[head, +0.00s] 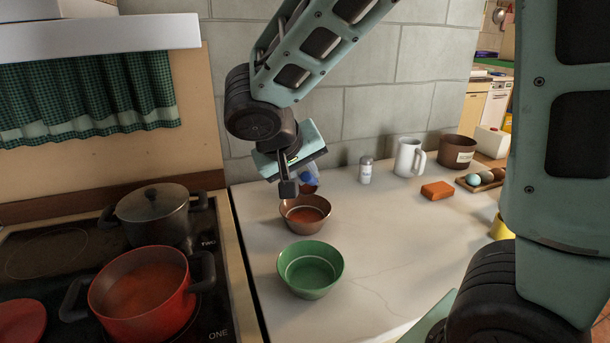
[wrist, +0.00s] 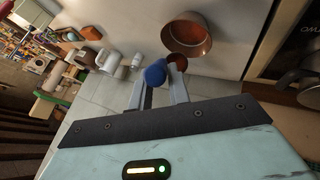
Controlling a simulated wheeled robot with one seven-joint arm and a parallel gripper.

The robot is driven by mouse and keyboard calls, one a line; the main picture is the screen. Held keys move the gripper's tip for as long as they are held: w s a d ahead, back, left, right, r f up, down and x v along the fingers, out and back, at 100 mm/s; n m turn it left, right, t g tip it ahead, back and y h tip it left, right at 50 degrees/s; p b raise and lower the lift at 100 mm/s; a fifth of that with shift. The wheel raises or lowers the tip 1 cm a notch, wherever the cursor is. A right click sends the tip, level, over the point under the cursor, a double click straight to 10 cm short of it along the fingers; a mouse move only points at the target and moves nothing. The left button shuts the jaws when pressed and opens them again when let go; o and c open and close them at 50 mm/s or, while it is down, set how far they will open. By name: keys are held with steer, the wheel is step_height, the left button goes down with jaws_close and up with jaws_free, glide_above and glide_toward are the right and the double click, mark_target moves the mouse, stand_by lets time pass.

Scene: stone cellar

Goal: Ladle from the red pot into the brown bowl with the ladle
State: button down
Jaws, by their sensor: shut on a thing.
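The red pot (head: 143,297) stands on the stove at lower left with red-orange contents. The brown bowl (head: 305,214) stands on the counter with red-orange contents in it; it also shows in the wrist view (wrist: 187,36). My gripper (head: 296,186) is above the far side of the brown bowl. It is shut on the ladle (head: 308,179), of which a blue part shows beside the fingers, also in the wrist view (wrist: 155,73). A small reddish-brown part shows just past the blue. The rest of the ladle is hidden, and I cannot tell whether it holds anything.
A green bowl (head: 310,270) stands in front of the brown bowl. A lidded grey pot (head: 153,214) is behind the red pot. A shaker (head: 366,170), a white mug (head: 408,157), an orange block (head: 437,190) and a brown container (head: 457,152) stand farther right. The counter's middle is clear.

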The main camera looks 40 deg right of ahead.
steer(key=shift+s+a+f+t+h+b, duration=0.35)
steer(key=shift+f+b, duration=0.2)
steer(key=shift+b, duration=1.05)
steer(key=shift+t+h, duration=0.75)
steer(key=shift+h, duration=0.1)
steer(key=shift+s+a+f+b, duration=0.3)
steer(key=shift+f+b, duration=0.25)
steer(key=shift+b, duration=0.95)
steer(key=shift+s+a+f+b, duration=0.3)
steer(key=shift+f+b, duration=0.2)
steer(key=shift+b, duration=1.05)
steer(key=shift+s+a+f+b, duration=0.25)
steer(key=shift+f+b, duration=0.3)
steer(key=shift+b, duration=0.95)
steer(key=shift+s+a+f+m+t+h+b, duration=0.25)
steer(key=shift+f+b, duration=0.35)
steer(key=shift+b, duration=0.85)
steer(key=shift+s+a+f+t+h+b, duration=0.15)
steer(key=shift+f+h+b, duration=0.3)
steer(key=shift+b, duration=1)
steer(key=shift+s+a+f+m+t+h+b, duration=0.2)
steer(key=shift+f+b, duration=0.5)
steer(key=shift+b, duration=0.75)
